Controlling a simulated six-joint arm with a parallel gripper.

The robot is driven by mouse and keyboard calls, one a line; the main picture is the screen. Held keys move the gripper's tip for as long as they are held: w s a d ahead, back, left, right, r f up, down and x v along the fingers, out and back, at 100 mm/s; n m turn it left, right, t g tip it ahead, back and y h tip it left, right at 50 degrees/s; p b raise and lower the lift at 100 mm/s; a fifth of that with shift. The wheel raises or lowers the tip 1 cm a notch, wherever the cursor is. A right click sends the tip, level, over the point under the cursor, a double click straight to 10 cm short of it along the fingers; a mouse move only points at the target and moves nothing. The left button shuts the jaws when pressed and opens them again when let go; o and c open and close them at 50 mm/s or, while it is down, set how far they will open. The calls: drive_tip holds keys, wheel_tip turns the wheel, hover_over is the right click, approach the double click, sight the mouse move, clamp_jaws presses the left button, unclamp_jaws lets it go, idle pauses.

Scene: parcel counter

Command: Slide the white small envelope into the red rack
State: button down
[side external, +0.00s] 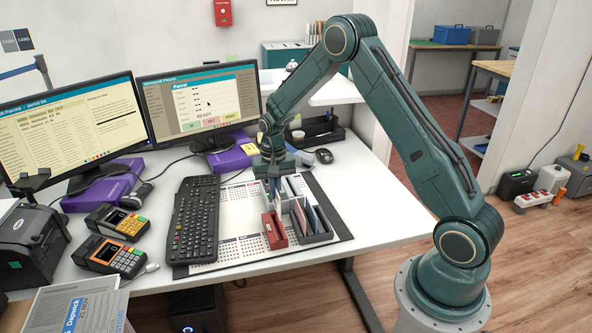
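The red rack (275,231) is a small narrow holder on the desk mat, right of the keyboard. A grey rack (318,238) stands close on its right, with several thin upright envelopes (311,217) in it, some dark and some pale. My gripper (274,190) points down just behind the red rack, near the back end of the grey rack. Its fingertips are small here and partly lost among the racks, so I cannot tell whether they hold anything. I cannot single out the white small envelope for certain among the pale edges beside the gripper.
A black keyboard (194,217) lies left of the racks on a calendar desk mat (238,249). Two monitors (201,99) stand behind. Card terminals (115,254) sit at the left, and a mouse (324,156) lies behind the racks. The desk right of the mat is clear.

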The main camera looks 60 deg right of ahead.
sight(276, 204)
drive_tip(key=shift+s+a+f, duration=0.3)
drive_tip(key=shift+s+a, duration=0.1)
drive_tip(key=shift+a, duration=0.1)
drive_tip(key=shift+f, duration=0.25)
drive_tip(key=shift+f, duration=1.65)
drive_tip(key=shift+f, duration=1.85)
idle(0.6)
drive_tip(key=c, duration=1.6)
unclamp_jaws()
drive_tip(key=shift+r, duration=0.1)
